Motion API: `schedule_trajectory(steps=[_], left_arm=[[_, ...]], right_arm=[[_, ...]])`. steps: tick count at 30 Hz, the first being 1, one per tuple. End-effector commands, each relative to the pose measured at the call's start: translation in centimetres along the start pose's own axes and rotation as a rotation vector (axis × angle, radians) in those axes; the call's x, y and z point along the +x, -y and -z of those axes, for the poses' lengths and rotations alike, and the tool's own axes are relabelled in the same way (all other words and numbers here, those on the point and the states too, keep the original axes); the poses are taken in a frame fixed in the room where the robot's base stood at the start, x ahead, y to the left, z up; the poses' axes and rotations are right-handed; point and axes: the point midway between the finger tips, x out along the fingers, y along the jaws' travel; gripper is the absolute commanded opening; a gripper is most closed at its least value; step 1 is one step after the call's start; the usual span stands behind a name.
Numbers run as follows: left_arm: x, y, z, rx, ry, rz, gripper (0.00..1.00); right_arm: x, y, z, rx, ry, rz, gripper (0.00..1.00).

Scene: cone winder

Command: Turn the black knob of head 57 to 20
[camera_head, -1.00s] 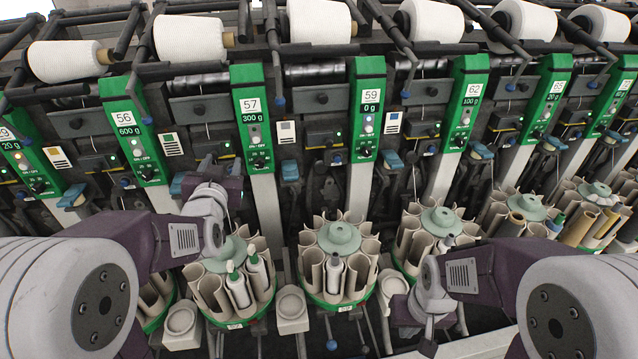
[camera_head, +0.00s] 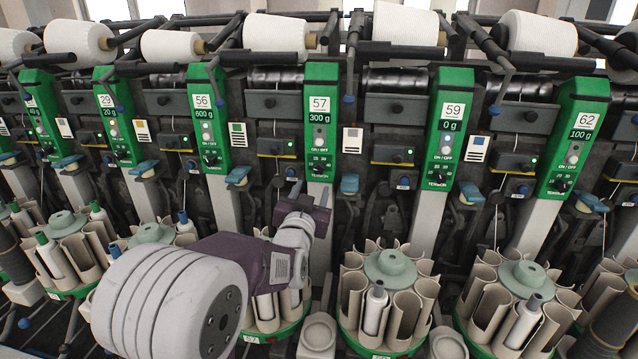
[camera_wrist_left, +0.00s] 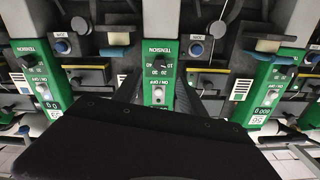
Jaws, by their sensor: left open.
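Head 57 (camera_head: 320,120) is a green panel marked 57 and 300 g, near the middle of the head view. Its black knob (camera_head: 320,170) sits low on the panel, under the small scale numbers. In the left wrist view, upside down, the black knob (camera_wrist_left: 158,66) shows beside 10, 20 and 30; I cannot tell its exact setting. My left gripper (camera_head: 310,189) is open, with its fingers just below the knob in the picture; no contact shows. A dark part of my left arm covers the lower wrist view. My right gripper is out of view.
Head 56 (camera_head: 208,115) stands left and head 59 (camera_head: 449,125) right, each with a similar knob. Blue-topped levers (camera_head: 349,184) stick out between the panels. Round bobbin magazines (camera_head: 388,300) line the front below, and white cones (camera_head: 275,32) lie along the top.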

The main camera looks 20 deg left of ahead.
Motion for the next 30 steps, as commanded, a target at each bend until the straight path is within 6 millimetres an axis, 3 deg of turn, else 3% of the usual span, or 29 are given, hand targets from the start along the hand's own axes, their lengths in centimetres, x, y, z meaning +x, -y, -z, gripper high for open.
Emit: schedule_trajectory(steps=[5,12,16,26,27,30], left_arm=[[1.2,0.0,0.1,0.0,0.001,0.0,0.49],[6.3,0.0,0.1,0.0,0.001,0.0,0.49],[8.2,0.0,0.1,-0.001,0.001,0.0,0.49],[9.1,0.0,0.1,0.0,0.0,0.0,0.49],[9.1,0.0,0.1,0.0,0.0,-0.001,0.46],[9.1,0.0,0.1,0.0,0.0,-0.001,0.18]], right_arm=[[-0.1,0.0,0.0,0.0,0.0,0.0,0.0],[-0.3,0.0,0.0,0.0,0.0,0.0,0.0],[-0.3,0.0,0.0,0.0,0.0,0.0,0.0],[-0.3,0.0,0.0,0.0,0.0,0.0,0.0],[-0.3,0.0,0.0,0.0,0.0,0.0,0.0],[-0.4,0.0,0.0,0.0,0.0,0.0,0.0]])
